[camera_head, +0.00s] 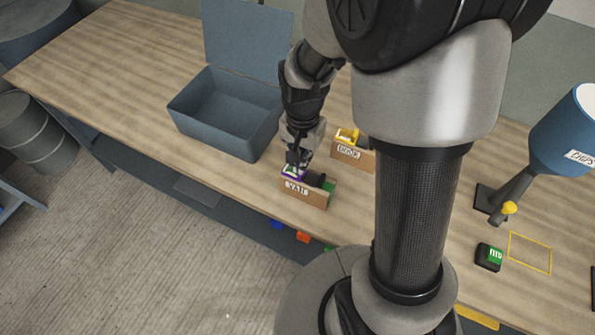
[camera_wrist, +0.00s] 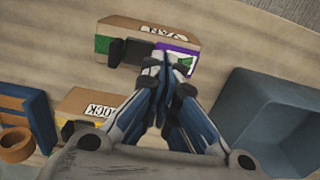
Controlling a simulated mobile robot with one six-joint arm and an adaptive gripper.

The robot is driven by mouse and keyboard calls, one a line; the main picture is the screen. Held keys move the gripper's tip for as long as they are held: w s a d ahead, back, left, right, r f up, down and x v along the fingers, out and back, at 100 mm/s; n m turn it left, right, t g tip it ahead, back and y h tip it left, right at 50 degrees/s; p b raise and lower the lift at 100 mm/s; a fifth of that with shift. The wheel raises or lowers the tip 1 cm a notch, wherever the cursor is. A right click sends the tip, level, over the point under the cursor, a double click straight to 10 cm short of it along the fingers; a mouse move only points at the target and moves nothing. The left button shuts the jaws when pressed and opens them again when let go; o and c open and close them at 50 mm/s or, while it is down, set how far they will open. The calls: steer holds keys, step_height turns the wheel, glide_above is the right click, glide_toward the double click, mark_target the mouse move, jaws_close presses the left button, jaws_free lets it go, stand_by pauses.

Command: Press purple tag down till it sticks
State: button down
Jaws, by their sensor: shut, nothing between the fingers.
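The purple tag (camera_head: 287,177) lies on top of a small cardboard box (camera_head: 316,199) labelled VAN, near the front edge of the bench. In the wrist view the purple tag (camera_wrist: 181,46) shows beside my fingertips, with a white patch and a green mark on it. My gripper (camera_head: 293,165) points down over the tag, shut and empty. In the wrist view its fingertips (camera_wrist: 164,60) meet at the tag's edge and hide part of it. I cannot tell whether they touch it.
A box with a yellow tag (camera_head: 347,135) stands just behind. An open blue-grey bin (camera_head: 215,115) with a raised lid is at the left. A blue funnel (camera_head: 565,135), a green-topped block (camera_head: 489,257) and a yellow outline are at the right. The far left of the bench is clear.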

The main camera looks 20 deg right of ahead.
steer(key=shift+f+b, duration=0.5)
steer(key=shift+f, duration=0.25)
steer(key=shift+r, duration=0.1)
stand_by(0.5)
steer(key=shift+r+p, duration=2.95)
steer(key=shift+r, duration=0.5)
steer(key=s+r+n+t+b, duration=0.3)
steer(key=s+r+n, duration=0.6)
steer(key=s+r, duration=0.6)
steer(key=shift+s+a+r+t, duration=0.2)
steer(key=shift+a+r+t, duration=0.25)
steer(key=shift+t, duration=0.35)
